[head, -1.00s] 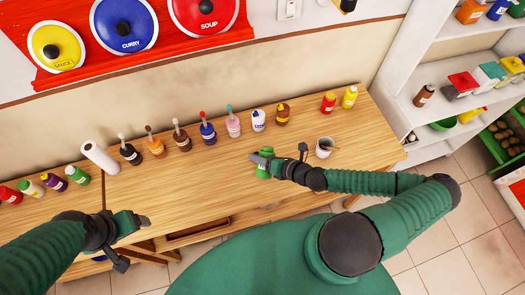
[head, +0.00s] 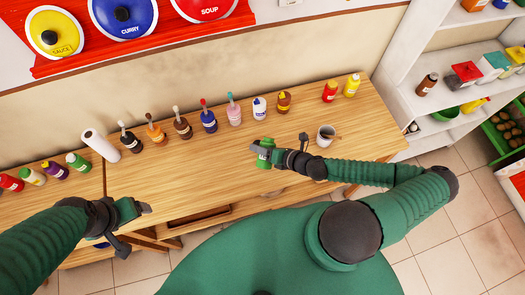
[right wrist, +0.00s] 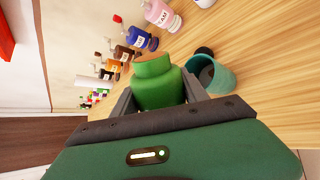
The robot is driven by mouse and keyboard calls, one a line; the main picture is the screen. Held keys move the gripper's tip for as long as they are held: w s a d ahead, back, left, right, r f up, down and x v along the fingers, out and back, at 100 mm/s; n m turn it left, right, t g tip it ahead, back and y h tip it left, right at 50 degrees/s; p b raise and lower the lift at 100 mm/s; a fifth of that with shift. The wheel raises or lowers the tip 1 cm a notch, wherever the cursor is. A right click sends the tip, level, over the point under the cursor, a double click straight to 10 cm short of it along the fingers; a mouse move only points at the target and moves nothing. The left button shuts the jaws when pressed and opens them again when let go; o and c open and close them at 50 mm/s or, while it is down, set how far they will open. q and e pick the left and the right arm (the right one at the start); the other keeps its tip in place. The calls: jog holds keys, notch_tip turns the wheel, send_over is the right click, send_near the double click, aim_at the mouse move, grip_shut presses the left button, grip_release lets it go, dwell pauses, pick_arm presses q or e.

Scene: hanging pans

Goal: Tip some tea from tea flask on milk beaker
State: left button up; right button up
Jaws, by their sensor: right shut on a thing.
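A green flask (head: 264,143) is in my right gripper (head: 264,155), above the table's front part; its label cannot be read. In the right wrist view the green flask (right wrist: 158,85) sits between the two fingers, which are shut on it. A teal cup (right wrist: 219,80) stands beside it in that view, partly hidden behind a finger. In the head view a pale cup (head: 326,131) with a dark opening stands right of my right gripper. I cannot tell which cup is the milk beaker. My left gripper (head: 143,209) is over the table's front left; its jaws are unclear.
Several sauce bottles, among them a blue one (head: 208,121) and a pink one (head: 234,115), line the back of the wooden table (head: 180,175). Shelves (head: 425,105) stand at right. Hanging pan lids are on the wall above.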

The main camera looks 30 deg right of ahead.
jog(key=shift+w+d+f+t, duration=0.15)
jog(key=shift+f+t, duration=0.15)
jog(key=shift+f, duration=0.2)
jog(key=shift+r, duration=0.3)
jog(key=shift+f+n, duration=0.15)
jog(key=shift+n, duration=0.15)
jog(key=b, duration=0.2)
jog(key=t+h+b, duration=0.1)
jog(key=b, duration=0.1)
jog(key=shift+w+d+f+n, duration=0.2)
jog(key=shift+d+f+n, duration=0.05)
jog(key=shift+f+n, duration=0.15)
jog(key=shift+r, duration=0.3)
jog(key=shift+w+r, duration=0.1)
jog(key=shift+r, duration=0.1)
pick_arm(q)
jog(key=x, duration=0.3)
jog(key=s+x, duration=0.1)
jog(key=x, duration=0.1)
jog(key=shift+f, duration=0.5)
